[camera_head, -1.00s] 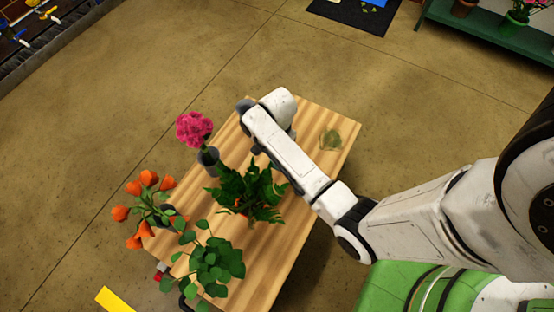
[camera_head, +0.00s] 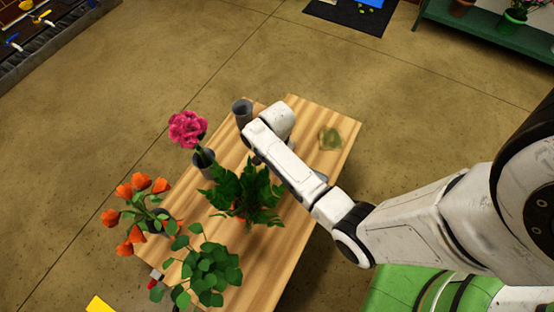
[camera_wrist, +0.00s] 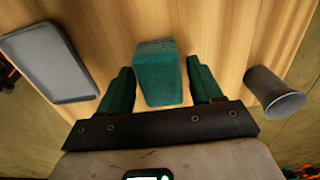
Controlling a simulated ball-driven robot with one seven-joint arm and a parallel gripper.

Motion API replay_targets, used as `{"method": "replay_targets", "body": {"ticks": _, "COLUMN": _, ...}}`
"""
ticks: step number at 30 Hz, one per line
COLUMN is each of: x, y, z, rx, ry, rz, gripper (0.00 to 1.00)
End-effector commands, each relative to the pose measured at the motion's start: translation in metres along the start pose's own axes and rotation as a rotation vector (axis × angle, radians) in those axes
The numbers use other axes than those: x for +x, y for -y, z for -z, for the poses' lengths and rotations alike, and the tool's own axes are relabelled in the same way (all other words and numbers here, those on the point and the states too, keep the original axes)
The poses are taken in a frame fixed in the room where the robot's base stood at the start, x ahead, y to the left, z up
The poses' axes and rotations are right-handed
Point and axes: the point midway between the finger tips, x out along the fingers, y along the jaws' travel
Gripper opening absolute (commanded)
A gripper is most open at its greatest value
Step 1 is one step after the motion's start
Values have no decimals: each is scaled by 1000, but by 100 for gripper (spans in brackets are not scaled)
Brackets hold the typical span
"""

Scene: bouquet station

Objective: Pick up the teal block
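The teal block (camera_wrist: 158,75) stands on the wooden table in the wrist view, in line with the space between my gripper's two dark green fingers. My gripper (camera_wrist: 160,66) is open, with one finger on each side of the block and a visible gap on both sides. I cannot tell how far the fingertips are above the tabletop. In the head view my white arm reaches over the table (camera_head: 265,270), and the block and the fingers are hidden there.
In the wrist view a grey tray (camera_wrist: 48,62) lies to the left and a grey cup (camera_wrist: 272,93) stands to the right. The head view shows a grey cup (camera_head: 242,112), pink flowers (camera_head: 188,129), a fern (camera_head: 245,192), orange flowers (camera_head: 138,205) and a leafy plant (camera_head: 205,268).

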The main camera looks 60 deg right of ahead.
Motion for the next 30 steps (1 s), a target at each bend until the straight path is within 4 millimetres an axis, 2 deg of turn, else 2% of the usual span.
{"method": "replay_targets", "body": {"ticks": 2, "x": 0, "y": 0, "z": 0, "rx": 0, "ry": 0, "rz": 0, "gripper": 56}}
{"method": "replay_targets", "body": {"ticks": 13, "x": 0, "y": 0, "z": 0, "rx": 0, "ry": 0, "rz": 0, "gripper": 21}}
{"method": "replay_targets", "body": {"ticks": 23, "x": -4, "y": 0, "z": 0, "rx": 0, "ry": 0, "rz": 0, "gripper": 21}}
{"method": "replay_targets", "body": {"ticks": 26, "x": -12, "y": 0, "z": 0, "rx": -1, "ry": 0, "rz": 1, "gripper": 21}}
{"method": "replay_targets", "body": {"ticks": 30, "x": -33, "y": 1, "z": 0, "rx": -2, "ry": -1, "rz": 2, "gripper": 21}}
